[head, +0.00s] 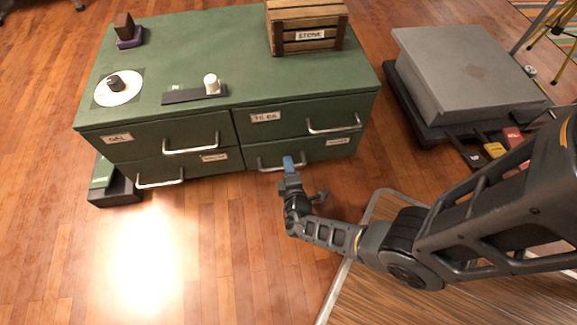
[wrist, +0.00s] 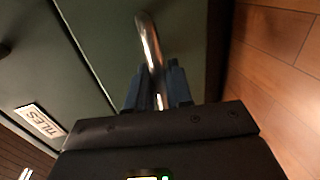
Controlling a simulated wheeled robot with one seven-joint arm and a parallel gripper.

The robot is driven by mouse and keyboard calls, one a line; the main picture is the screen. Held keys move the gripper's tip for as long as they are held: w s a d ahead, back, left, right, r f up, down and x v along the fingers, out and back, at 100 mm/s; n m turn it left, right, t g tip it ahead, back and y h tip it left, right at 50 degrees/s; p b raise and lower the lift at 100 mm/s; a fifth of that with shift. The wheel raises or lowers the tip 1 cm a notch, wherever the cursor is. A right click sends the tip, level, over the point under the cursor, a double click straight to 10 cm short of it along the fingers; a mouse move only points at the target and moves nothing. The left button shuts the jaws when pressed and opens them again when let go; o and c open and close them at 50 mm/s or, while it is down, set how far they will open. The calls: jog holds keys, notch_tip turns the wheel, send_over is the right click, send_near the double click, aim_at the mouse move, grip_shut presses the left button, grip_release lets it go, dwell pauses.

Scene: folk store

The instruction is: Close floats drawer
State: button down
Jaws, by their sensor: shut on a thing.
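The green cabinet (head: 190,55) has two upper and two lower drawers with metal bar handles. My gripper (head: 289,163) is at the lower right drawer (head: 318,151), with its blue fingers shut on that drawer's handle (head: 264,165). The wrist view shows the handle (wrist: 150,45) running between the fingers (wrist: 152,88). This drawer's front looks about flush with the cabinet; a small gap cannot be ruled out. Its label (head: 337,141) is too small to read, and no label reading floats is legible. A label reading TILES (wrist: 40,120) shows in the wrist view, across a seam from the handle.
A wooden crate (head: 306,28), a white disc (head: 118,90) and a dark bar with a white knob (head: 195,95) sit on the cabinet. A grey block (head: 465,70) stands at right. A wood-topped surface (head: 380,285) lies below my arm.

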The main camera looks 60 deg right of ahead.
jog(key=shift+w+d, duration=0.35)
jog(key=c, duration=1.2)
grip_release()
jog(key=shift+d, duration=0.1)
jog(key=p+v, duration=0.2)
jog(key=v, duration=0.5)
jog(key=shift+s+a, duration=0.25)
jog(key=shift+a, duration=0.1)
